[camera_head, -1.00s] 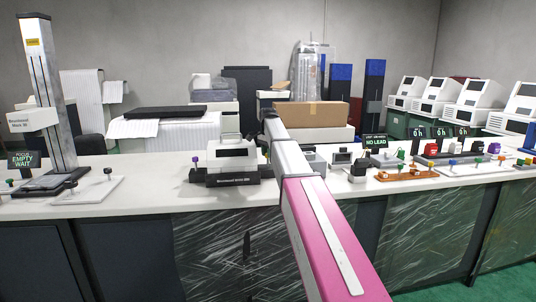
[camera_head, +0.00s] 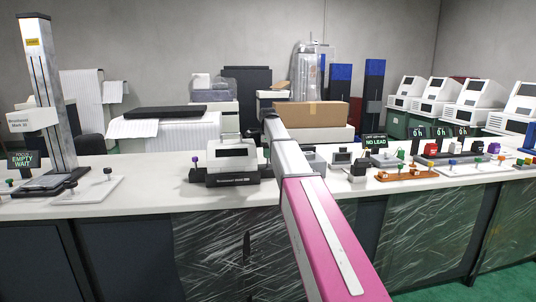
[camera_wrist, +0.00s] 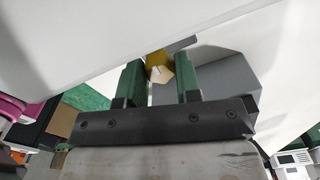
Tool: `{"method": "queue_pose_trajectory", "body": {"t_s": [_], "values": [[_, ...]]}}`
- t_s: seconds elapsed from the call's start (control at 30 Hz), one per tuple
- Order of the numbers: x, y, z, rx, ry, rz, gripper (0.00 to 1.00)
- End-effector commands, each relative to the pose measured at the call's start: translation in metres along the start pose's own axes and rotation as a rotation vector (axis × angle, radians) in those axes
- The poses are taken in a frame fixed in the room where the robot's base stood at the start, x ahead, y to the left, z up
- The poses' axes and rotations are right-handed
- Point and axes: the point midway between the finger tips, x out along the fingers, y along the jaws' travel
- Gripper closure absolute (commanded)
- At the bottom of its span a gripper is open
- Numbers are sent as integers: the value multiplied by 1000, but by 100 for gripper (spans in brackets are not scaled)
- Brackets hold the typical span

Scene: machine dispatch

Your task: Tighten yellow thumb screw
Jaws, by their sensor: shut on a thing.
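The yellow thumb screw (camera_wrist: 158,62) shows in the wrist view between the two green fingers of my gripper (camera_wrist: 157,77). The fingers are shut on it, one on each side. Its yellow head has a paler, tan facet facing the camera. A grey block (camera_wrist: 226,76) lies just right of the screw, and a thin grey edge crosses beside its top. In the head view my pink and white arm reaches over the counter and hides its own far end, so neither gripper nor held screw can be made out there.
On the white counter (camera_head: 130,212), a grey and white instrument (camera_head: 232,158) stands left of my arm. Right of it are a small black device (camera_head: 358,172), a NO LEAD sign (camera_head: 375,141) and an orange plate (camera_head: 405,175) with knobs. A cardboard box (camera_head: 312,114) is behind.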

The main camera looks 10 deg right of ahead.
Motion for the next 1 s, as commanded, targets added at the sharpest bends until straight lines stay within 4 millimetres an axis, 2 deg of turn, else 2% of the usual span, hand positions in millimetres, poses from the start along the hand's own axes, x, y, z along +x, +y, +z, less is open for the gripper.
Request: {"method": "queue_pose_trajectory", "body": {"t_s": [0.3,0.8,0.83,0.87,0.9,1.0], "values": [[-1,0,0,102,0,-2,93],[-1,0,0,116,0,-2,93],[-1,0,0,116,0,-2,59],[-1,0,0,116,0,-1,49],[-1,0,0,116,0,-1,43],[0,0,0,116,0,-1,43]]}}
